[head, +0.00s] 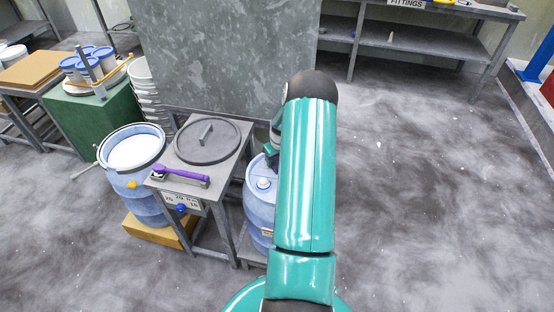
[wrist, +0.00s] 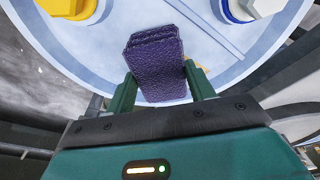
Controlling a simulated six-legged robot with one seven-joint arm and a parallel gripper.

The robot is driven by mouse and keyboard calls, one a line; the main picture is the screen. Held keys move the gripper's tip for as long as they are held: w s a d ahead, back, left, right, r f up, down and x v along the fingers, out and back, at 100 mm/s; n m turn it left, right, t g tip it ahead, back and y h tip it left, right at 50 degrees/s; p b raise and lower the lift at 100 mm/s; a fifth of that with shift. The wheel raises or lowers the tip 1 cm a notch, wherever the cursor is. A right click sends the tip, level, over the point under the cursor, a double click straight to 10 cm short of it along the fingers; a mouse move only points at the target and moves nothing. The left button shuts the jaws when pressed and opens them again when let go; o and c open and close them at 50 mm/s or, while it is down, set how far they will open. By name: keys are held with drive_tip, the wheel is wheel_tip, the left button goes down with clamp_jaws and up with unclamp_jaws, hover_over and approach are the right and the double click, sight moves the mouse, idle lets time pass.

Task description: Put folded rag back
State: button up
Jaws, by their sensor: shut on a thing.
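The folded rag (wrist: 155,62) is dark purple, rough in texture and layered. My gripper (wrist: 160,90) is shut on it, with a green finger on each side. The rag is over the pale blue top of a closed drum (wrist: 210,55) in the wrist view; I cannot tell whether it touches the top. In the head view the blue drum (head: 262,205) stands right of the small table, partly behind my arm. There my arm hides the rag and most of my gripper.
The grey table (head: 222,178) holds a round lid (head: 207,141) and a purple-handled tool (head: 180,174). An open blue drum (head: 133,155) stands to its left. A tall grey panel (head: 225,55) rises behind. The floor at right is clear. Two caps rise from the closed drum's top.

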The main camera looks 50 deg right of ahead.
drive_tip(key=shift+f, duration=0.1)
drive_tip(key=o, duration=1)
drive_tip(key=shift+o, duration=0.2)
